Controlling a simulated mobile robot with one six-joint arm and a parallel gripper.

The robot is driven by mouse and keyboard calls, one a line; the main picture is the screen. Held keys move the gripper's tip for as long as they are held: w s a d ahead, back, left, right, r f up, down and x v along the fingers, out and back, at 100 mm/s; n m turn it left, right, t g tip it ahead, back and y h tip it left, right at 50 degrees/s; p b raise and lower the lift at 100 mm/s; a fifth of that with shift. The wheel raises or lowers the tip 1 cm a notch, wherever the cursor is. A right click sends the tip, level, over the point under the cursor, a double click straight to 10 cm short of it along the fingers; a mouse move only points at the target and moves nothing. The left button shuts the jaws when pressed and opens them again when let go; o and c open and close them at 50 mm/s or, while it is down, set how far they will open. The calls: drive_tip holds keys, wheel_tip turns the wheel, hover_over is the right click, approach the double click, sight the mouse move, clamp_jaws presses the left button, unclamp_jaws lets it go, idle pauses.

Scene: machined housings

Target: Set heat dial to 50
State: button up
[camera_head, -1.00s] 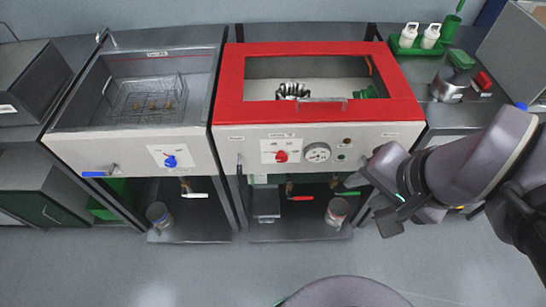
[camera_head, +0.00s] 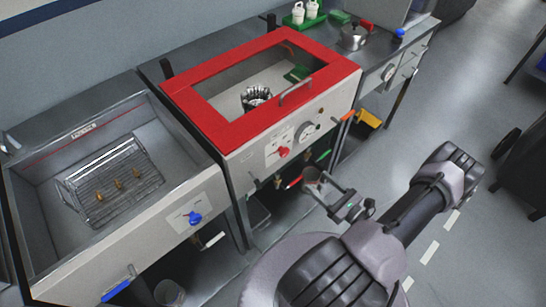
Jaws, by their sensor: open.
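Two knobs could be the heat dial, and their scale markings are too small to read. A red knob (camera_head: 284,152) sits on a white plate on the front of the red-lidded unit, beside a round gauge (camera_head: 307,132). A blue knob (camera_head: 195,218) sits on a white plate on the front of the left basin. My gripper (camera_head: 330,190) is open and empty, in front of and below the red-lidded unit's front panel. It is apart from both knobs and lower right of the red one in the picture.
The red lid (camera_head: 232,127) has a handle on its front edge. The left basin (camera_head: 75,160) holds a wire basket (camera_head: 112,180). Coloured valve levers stick out below the panels, including a blue one (camera_head: 117,290). Open floor (camera_head: 440,110) lies to the right.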

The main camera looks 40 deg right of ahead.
sight(286, 154)
drive_tip(key=w+b, duration=0.1)
drive_tip(key=w, duration=0.9)
drive_tip(key=w+a+b, duration=0.1)
drive_tip(key=w, duration=0.4)
drive_tip(key=shift+w+a+b, duration=0.1)
drive_tip(key=shift+w+b, duration=0.2)
drive_tip(key=shift+w, duration=0.05)
clamp_jaws()
